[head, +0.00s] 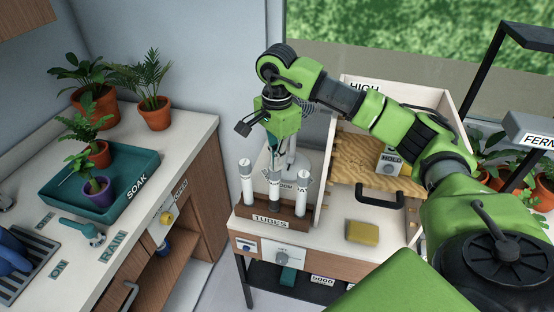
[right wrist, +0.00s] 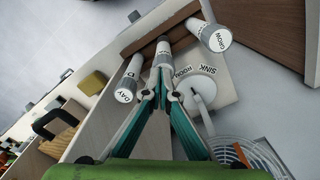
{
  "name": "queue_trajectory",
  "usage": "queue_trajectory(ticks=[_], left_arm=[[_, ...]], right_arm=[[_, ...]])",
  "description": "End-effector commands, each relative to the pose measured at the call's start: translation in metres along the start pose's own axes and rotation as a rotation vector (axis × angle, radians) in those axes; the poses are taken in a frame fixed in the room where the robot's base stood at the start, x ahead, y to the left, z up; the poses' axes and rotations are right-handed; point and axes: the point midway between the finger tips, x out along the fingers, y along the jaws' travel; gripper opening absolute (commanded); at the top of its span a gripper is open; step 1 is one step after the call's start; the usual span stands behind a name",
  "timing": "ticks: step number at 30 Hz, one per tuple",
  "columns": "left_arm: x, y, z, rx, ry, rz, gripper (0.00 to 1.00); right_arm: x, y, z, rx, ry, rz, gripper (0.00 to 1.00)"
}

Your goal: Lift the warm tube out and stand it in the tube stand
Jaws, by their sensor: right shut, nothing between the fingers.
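A wooden rack (head: 262,222) marked TUBES stands on the bench and holds three upright white tubes. The left tube (head: 247,182) is marked GROW in the right wrist view (right wrist: 217,37), and the right tube (head: 301,192) is marked DAY there (right wrist: 125,91). The middle tube (head: 274,192) stands between them; its label cannot be read. My right gripper (head: 273,168) is shut and empty, pointing down with its fingertips at the top of the middle tube. In the right wrist view its fingertips (right wrist: 162,92) overlap that tube's end. My left gripper is not in view.
A white round-based stand (right wrist: 199,94) marked SINK ROOM is close behind the rack. A wooden-sided bin (head: 325,175) is just right, with a yellow sponge (head: 361,231) in front. A teal SOAK tray (head: 115,190) with potted plants sits on the left counter.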

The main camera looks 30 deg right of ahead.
Motion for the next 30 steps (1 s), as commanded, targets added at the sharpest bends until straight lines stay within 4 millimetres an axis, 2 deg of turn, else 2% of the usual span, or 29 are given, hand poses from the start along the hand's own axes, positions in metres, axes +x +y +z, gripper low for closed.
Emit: queue_trajectory(ticks=[6, 11, 19, 26, 30], left_arm=[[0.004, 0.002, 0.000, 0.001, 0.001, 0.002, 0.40], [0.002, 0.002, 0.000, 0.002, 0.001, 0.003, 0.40], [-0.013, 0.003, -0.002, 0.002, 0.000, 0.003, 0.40], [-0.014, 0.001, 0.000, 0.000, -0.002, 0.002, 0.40], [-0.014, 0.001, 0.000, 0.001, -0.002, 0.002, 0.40]], right_arm=[[0.005, 0.000, 0.000, 0.000, 0.000, 0.000, 0.00], [0.002, 0.000, 0.000, 0.000, 0.000, 0.000, 0.00], [-0.022, 0.000, 0.000, 0.001, 0.000, 0.000, 0.00], [-0.031, -0.001, 0.000, 0.001, 0.000, -0.002, 0.00], [-0.051, -0.001, 0.000, 0.001, -0.001, -0.005, 0.00]])
